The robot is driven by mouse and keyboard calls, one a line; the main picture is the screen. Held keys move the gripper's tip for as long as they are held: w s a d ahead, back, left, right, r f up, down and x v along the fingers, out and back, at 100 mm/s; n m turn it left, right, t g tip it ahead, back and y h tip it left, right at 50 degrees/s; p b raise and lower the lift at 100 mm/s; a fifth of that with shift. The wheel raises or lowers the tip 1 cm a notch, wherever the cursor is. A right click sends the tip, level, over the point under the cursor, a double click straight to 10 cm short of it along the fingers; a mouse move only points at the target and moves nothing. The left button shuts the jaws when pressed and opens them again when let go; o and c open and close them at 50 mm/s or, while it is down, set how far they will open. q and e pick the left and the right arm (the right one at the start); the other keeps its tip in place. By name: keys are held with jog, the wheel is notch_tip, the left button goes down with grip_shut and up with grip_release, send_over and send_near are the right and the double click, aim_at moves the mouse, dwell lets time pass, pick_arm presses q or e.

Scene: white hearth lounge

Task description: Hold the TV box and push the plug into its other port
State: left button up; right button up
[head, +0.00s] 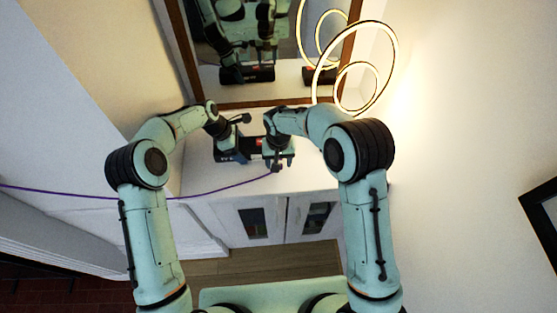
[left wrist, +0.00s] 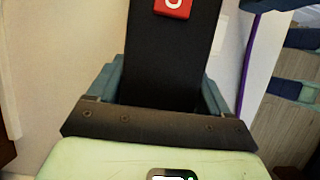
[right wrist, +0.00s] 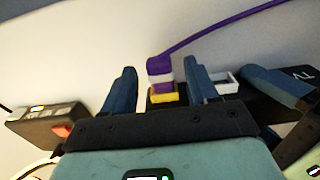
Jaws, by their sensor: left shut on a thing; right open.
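The black TV box (head: 240,155) is over the white cabinet top in the head view. My left gripper (head: 224,142) is shut on it; in the left wrist view the box (left wrist: 160,60) fills the space between the fingers and shows a red label. My right gripper (right wrist: 159,82) is open, with one finger on each side of the purple plug (right wrist: 160,66). The plug is at a yellow-rimmed port (right wrist: 164,97) on the box; how deep it sits I cannot tell. An empty white-rimmed port (right wrist: 226,83) lies to the right, just beyond the right finger.
A purple cable (head: 222,189) runs from the plug off to the left. A white cabinet (head: 268,217) stands against the wall under a wood-framed mirror (head: 262,102). A glowing ring lamp (head: 393,60) stands right of it. Another dark box (right wrist: 42,128) with an orange patch lies beside my right gripper.

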jog(key=shift+r, duration=3.55)
pick_arm(q)
jog(key=o, duration=1.4)
jog(key=shift+c, duration=0.2)
jog(key=v, duration=1.2)
